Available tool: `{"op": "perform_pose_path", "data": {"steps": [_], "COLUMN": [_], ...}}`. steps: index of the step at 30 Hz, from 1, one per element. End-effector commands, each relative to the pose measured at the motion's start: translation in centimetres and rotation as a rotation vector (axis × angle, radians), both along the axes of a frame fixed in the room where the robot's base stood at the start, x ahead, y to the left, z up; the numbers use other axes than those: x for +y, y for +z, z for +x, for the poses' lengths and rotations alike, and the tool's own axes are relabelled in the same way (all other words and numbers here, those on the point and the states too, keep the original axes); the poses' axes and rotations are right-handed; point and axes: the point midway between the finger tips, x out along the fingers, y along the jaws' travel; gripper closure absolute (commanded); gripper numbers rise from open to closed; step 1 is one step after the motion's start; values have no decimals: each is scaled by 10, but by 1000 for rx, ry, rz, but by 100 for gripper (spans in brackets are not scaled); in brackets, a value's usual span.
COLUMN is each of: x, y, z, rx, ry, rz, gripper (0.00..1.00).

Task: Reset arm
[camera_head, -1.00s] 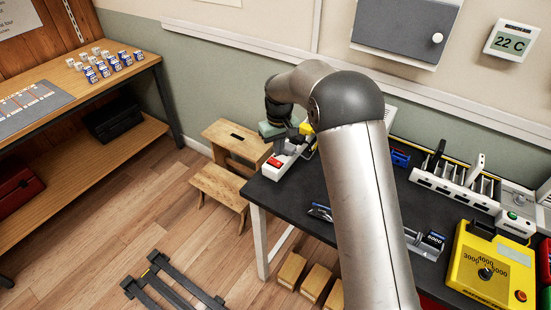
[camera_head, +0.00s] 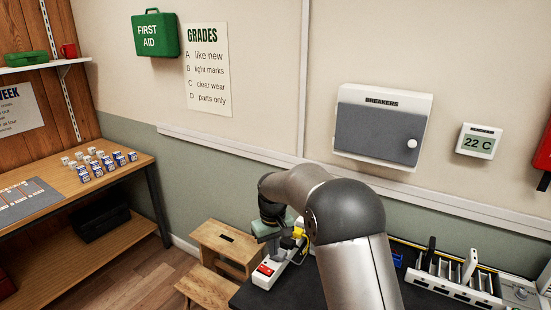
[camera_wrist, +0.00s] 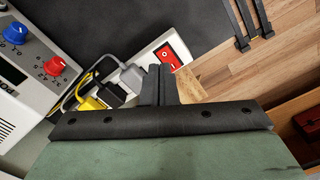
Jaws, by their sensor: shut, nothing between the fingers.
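My gripper (camera_wrist: 160,84) shows in the wrist view with its dark fingers together and nothing between them. It is over the end of a white power strip (camera_wrist: 170,54) that has a red switch and several plugs in it. In the head view my arm reaches away from me, and the gripper end is partly hidden behind my own links. There it is close to the same power strip (camera_head: 265,272) at the left end of the dark bench (camera_head: 310,287). I cannot tell whether the fingers touch the strip.
A grey instrument with blue and red knobs (camera_wrist: 36,62) stands beside the strip. A wooden step stool (camera_head: 222,245) is left of the bench. A slotted white rack (camera_head: 450,282) stands at the right. A breaker box (camera_head: 380,135) is on the wall behind.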

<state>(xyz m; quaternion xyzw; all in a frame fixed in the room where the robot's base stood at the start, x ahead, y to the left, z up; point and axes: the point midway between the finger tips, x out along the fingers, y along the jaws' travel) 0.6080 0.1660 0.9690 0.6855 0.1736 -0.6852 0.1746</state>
Motion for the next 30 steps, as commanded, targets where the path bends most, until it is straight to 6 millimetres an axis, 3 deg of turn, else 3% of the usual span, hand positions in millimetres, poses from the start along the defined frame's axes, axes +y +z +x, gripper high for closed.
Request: {"op": "perform_pose_path", "data": {"steps": [1,5,9,13,18,21,24,30], "x": [-14,-55,-98,-130,-154,-160,-163,-164], "y": [18,59,88,99,90,82,77,75], "z": [-12,-65,-139,-215,-298,-328,-345,-350], "rx": [-9,-21,-32,-44,-53,-55,-56,-53], "ry": [-27,-114,-222,-320,-427,-466,-487,-494], "rz": [0,1,3,7,13,15,17,16], "gripper": [100,100,100,100,100,100,100,100]}}
